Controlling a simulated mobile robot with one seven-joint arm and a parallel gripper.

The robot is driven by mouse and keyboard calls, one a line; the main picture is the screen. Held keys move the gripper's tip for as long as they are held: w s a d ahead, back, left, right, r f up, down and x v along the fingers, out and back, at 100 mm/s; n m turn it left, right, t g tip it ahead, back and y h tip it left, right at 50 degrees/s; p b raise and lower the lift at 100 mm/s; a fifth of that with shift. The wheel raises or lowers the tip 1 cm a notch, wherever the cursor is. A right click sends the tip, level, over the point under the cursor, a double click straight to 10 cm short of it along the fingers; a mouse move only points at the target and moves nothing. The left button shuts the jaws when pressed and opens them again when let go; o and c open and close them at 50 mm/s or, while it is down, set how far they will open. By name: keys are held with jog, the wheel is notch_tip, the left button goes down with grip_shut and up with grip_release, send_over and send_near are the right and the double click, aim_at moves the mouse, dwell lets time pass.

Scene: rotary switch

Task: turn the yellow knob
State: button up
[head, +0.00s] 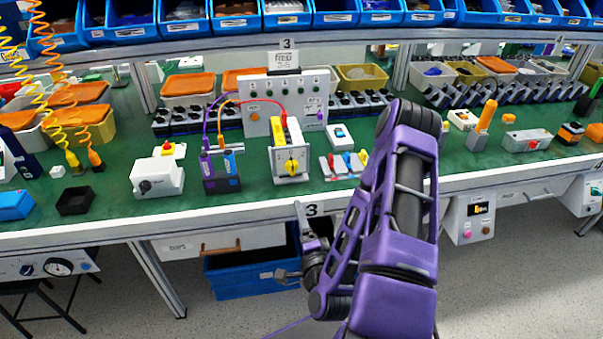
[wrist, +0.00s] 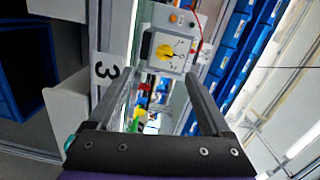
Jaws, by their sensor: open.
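The yellow knob (head: 291,167) sits on the front face of a white switch box with a yellow top label, which stands on the green bench top near the middle. In the wrist view the knob (wrist: 165,51) shows ahead, between the fingers in the picture and still beyond them. My gripper (head: 288,241) is below and in front of the bench edge, apart from the knob. In the wrist view my gripper (wrist: 167,66) is open with nothing between its fingers.
A purple and black module (head: 221,176) and a white box with a black dial (head: 157,179) stand left of the switch. Small coloured levers (head: 343,164) stand close on its right. The white bench edge (head: 245,220) lies between my gripper and the knob. A blue bin (head: 245,276) is underneath.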

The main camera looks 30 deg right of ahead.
jog(key=m+h, duration=0.1)
jog(key=m, duration=0.1)
jog(key=b, duration=0.3)
send_near(293, 171)
jog(key=x, duration=0.8)
jog(key=shift+w, duration=0.2)
grip_shut()
